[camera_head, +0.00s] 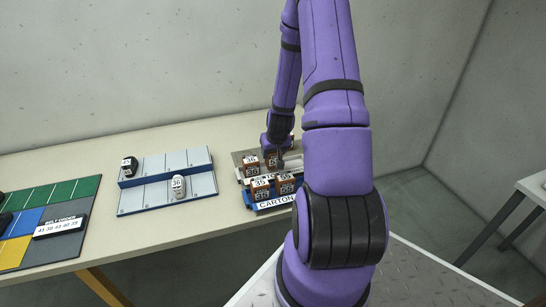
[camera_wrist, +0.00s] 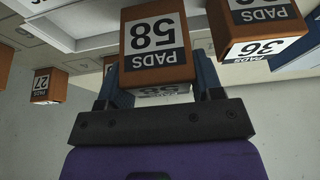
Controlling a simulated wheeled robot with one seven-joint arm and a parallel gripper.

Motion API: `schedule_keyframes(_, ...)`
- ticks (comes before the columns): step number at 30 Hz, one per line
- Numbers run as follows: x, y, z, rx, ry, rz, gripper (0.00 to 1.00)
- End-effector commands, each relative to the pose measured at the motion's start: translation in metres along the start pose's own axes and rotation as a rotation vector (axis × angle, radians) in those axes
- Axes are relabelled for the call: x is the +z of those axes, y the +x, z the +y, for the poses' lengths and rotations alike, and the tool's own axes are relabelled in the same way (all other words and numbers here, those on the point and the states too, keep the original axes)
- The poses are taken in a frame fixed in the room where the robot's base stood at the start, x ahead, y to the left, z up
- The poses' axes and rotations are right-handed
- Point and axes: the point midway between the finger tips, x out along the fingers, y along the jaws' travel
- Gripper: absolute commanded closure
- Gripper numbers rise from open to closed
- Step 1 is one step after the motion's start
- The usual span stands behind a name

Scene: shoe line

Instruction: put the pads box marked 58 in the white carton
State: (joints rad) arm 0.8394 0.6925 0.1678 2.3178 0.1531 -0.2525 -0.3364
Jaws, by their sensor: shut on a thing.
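The pads box marked 58 (camera_wrist: 157,47) is brown with a white and black label that reads upside down in the wrist view. It sits between the two fingers of my gripper (camera_wrist: 160,88), which is shut on it. In the head view my gripper (camera_head: 277,143) is over the group of boxes at the carton rack, partly hidden by my arm. A white tray-like rim (camera_wrist: 85,38) shows at the upper left of the wrist view; it may be the white carton. In the head view a white surface (camera_head: 292,163) shows beside the boxes, mostly hidden.
A pads box marked 36 (camera_wrist: 262,30) is close beside the held box. A box marked 27 (camera_wrist: 47,88) is farther left. The blue rack labelled CARTON (camera_head: 277,203) holds brown boxes. A shoe rack (camera_head: 150,196) and coloured order mat (camera_head: 62,192) lie left on the table (camera_head: 130,237).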

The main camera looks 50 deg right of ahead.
Motion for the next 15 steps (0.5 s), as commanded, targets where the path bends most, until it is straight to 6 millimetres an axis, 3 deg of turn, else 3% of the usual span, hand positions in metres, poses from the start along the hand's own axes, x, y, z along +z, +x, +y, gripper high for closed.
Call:
schedule_keyframes(6, 0.008, 0.021, 0.0, 0.0, 0.0, 0.0, 0.64)
schedule_keyframes(15, 0.009, 0.022, 0.0, 0.0, 0.0, 0.0, 0.64)
